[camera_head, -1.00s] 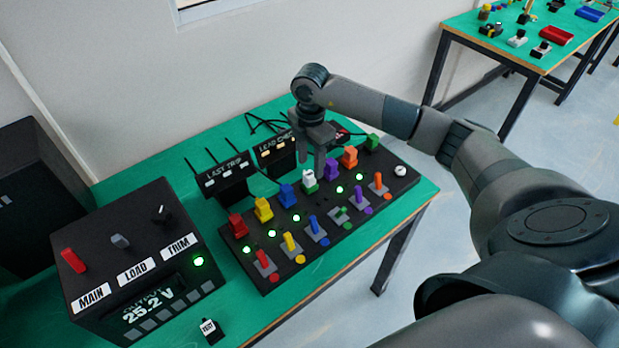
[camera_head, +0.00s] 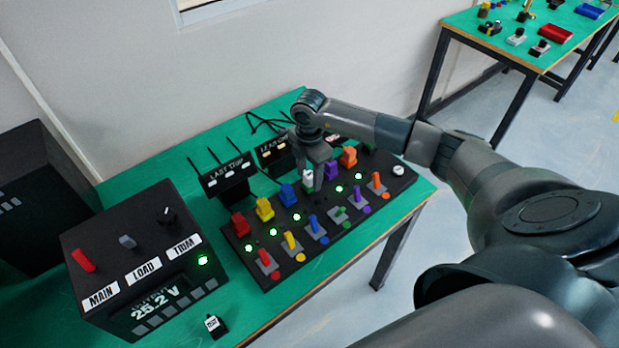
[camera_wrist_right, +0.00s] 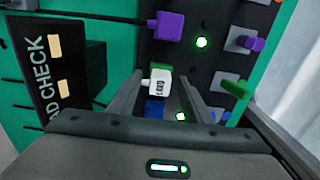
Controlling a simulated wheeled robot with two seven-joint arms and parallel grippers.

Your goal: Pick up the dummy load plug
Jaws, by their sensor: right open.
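A small white plug (camera_head: 308,180) with dark lettering stands in a green-based slot of the black panel (camera_head: 255,274), between the blue plug and the purple plug. It appears to be the dummy load plug; in the right wrist view its label (camera_wrist_right: 160,83) seems to read LOAD. My right gripper (camera_head: 318,178) is open and low over the panel at this plug. In the right wrist view the plug lies between the fingertips (camera_wrist_right: 161,90), with no clear contact. My left gripper is not in view.
Coloured plugs, such as blue (camera_head: 287,195) and purple (camera_head: 331,170), stand close on both sides. Toggle switches (camera_head: 316,229) line the front. The LOAD CHECK box (camera_wrist_right: 60,65) stands behind. A power unit (camera_head: 135,260) and a black TEST-like plug (camera_head: 214,327) are at left.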

